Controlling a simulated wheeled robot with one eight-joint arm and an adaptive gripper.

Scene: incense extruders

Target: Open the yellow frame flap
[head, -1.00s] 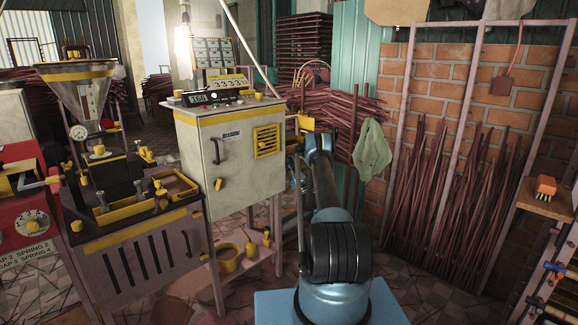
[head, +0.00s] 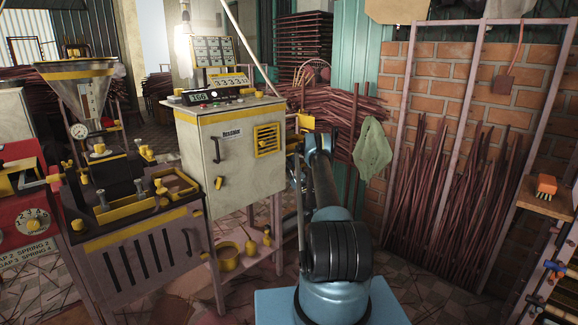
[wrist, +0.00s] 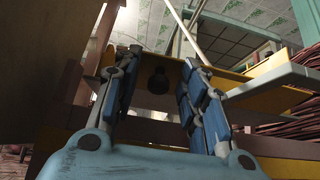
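In the head view a yellow panel (head: 306,122) juts from the right side of the beige cabinet (head: 241,165); it looks like the flap, but its frame is hard to make out. In the wrist view a yellow panel (wrist: 232,83) with a round dark knob (wrist: 158,80) lies beyond my fingers. My gripper (wrist: 158,76) is open, with its two blue-padded fingers on either side of the knob. I cannot tell whether either finger touches it. In the head view my gripper is mostly hidden behind my arm and beside the cabinet.
A yellow-framed vent (head: 267,139) is on the cabinet front. A yellow-topped machine (head: 140,245) stands at left. Bundles of brown sticks (head: 345,115) lie behind my arm, and a green cloth (head: 372,149) hangs near it.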

